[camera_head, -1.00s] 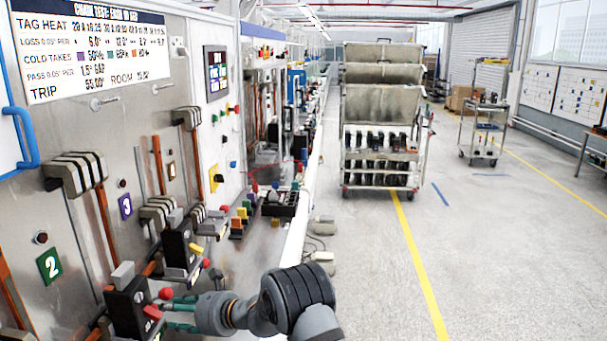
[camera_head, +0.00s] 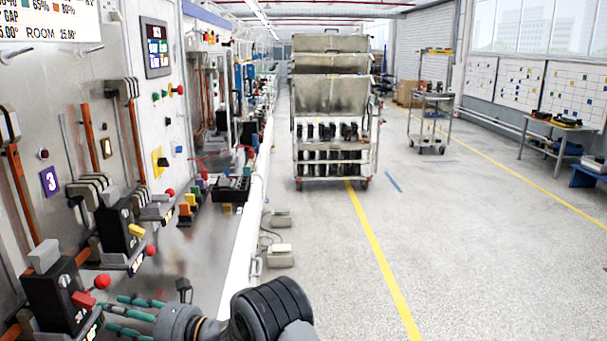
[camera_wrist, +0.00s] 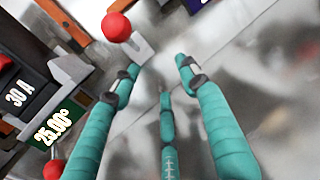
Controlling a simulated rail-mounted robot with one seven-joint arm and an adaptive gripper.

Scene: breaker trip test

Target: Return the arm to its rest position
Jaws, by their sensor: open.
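My gripper (camera_head: 130,312) is at the lower left of the head view, its teal fingers pointing left toward the panel. In the wrist view the teal fingers (camera_wrist: 158,72) are spread, with nothing between them. A black breaker (camera_head: 55,293) with a red tab and a red ball knob (camera_head: 102,281) is just left of the fingertips. In the wrist view a red ball (camera_wrist: 117,27) is beyond the fingers, and a breaker marked 30 A (camera_wrist: 18,95) with a 25.00° display (camera_wrist: 62,127) is at the left. The fingers appear apart from the breaker.
More breakers (camera_head: 118,222) line the metal panel at left. A black tray (camera_head: 232,189) and coloured blocks (camera_head: 187,205) sit on the bench ledge. A wheeled rack (camera_head: 335,125) stands on the floor ahead.

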